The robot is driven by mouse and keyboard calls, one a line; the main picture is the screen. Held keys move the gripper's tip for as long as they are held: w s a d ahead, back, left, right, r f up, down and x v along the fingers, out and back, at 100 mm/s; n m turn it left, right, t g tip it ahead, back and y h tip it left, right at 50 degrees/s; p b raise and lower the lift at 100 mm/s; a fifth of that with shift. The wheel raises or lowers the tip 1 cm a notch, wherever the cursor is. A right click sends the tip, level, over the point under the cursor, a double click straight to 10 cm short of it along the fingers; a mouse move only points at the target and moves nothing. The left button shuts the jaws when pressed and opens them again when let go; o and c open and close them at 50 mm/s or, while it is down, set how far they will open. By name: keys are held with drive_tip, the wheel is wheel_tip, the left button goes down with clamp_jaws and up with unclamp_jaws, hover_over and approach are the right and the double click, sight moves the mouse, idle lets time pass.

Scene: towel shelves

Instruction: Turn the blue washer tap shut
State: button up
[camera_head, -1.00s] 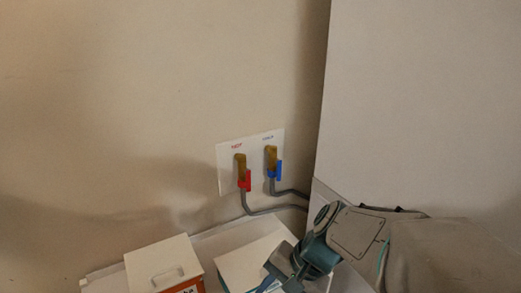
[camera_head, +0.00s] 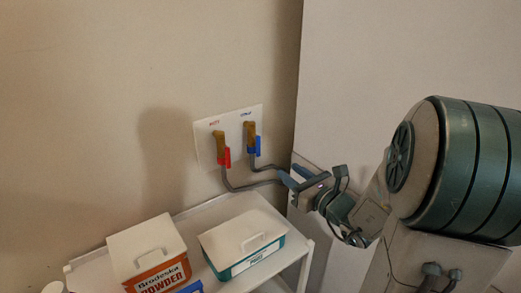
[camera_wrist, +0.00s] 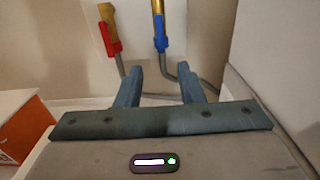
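The blue tap (camera_head: 254,145) is on a white wall plate (camera_head: 209,154), to the right of the red tap (camera_head: 225,155). Its blue handle hangs down along the brass body, in line with the grey hose. In the wrist view the blue tap (camera_wrist: 160,32) is ahead of my gripper, between the fingers' directions and beyond their tips. My gripper (camera_wrist: 163,77) is open and empty, its two fingers apart. In the head view my gripper (camera_head: 289,180) is below and right of the blue tap, apart from it.
A white shelf unit (camera_head: 75,268) stands below the taps. It bears an orange-and-white powder box (camera_head: 150,255) and a teal-and-white box (camera_head: 240,240). Grey hoses (camera_head: 250,186) run right from the taps. A large pale panel (camera_head: 350,80) stands close on the right.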

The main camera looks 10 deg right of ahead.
sight(259, 148)
drive_tip(key=p+x, duration=0.3)
drive_tip(key=x, duration=1)
drive_tip(key=shift+w, duration=0.35)
clamp_jaws()
